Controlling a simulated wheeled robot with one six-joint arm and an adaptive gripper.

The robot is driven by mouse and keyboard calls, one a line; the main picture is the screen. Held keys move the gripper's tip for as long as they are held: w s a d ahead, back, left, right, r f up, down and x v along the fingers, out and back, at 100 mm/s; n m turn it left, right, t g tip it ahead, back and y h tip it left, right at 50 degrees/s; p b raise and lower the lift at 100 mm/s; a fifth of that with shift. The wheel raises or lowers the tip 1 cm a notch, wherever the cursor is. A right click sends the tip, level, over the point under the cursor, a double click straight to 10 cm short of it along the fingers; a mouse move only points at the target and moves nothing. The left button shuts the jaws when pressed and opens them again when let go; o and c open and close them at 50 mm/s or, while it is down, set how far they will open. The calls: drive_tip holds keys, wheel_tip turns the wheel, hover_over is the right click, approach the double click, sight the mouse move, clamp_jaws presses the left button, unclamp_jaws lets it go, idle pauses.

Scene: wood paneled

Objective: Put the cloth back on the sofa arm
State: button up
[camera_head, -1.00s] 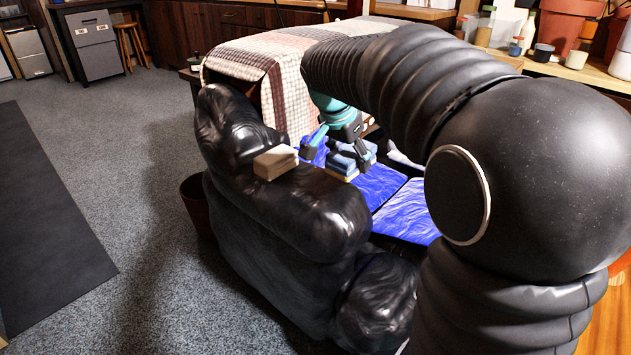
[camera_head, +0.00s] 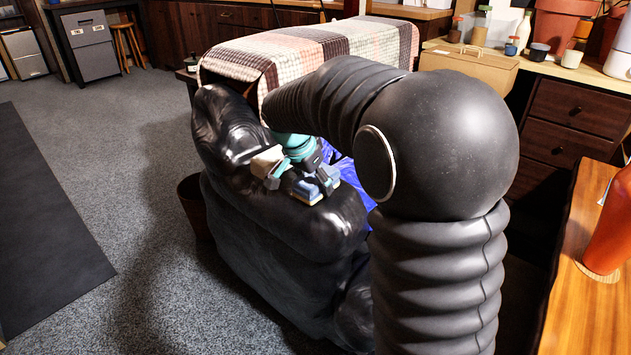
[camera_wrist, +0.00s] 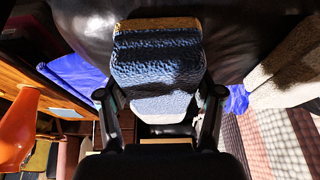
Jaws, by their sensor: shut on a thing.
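A folded blue cloth (camera_head: 306,192) with a tan edge is held in my gripper (camera_head: 299,181), above or on the black sofa's arm (camera_head: 320,235). I cannot tell whether it touches the leather. In the wrist view the textured blue cloth (camera_wrist: 158,68) sits between the two fingers of my gripper (camera_wrist: 160,98), with black leather behind it. A folded beige cloth (camera_head: 265,161) lies on the same sofa arm, close left of my gripper. It also shows at the right in the wrist view (camera_wrist: 285,62). My arm hides most of the sofa seat.
Bright blue cushions (camera_head: 338,165) show on the seat. A checked blanket (camera_head: 310,50) covers something behind the sofa. A wooden table with an orange object (camera_head: 612,235) is at right. A dark bin (camera_head: 192,205) stands left of the sofa; carpet there is open.

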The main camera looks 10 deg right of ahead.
drive_tip(key=shift+f, duration=0.2)
drive_tip(key=o, duration=1.1)
drive_tip(key=shift+r, duration=0.1)
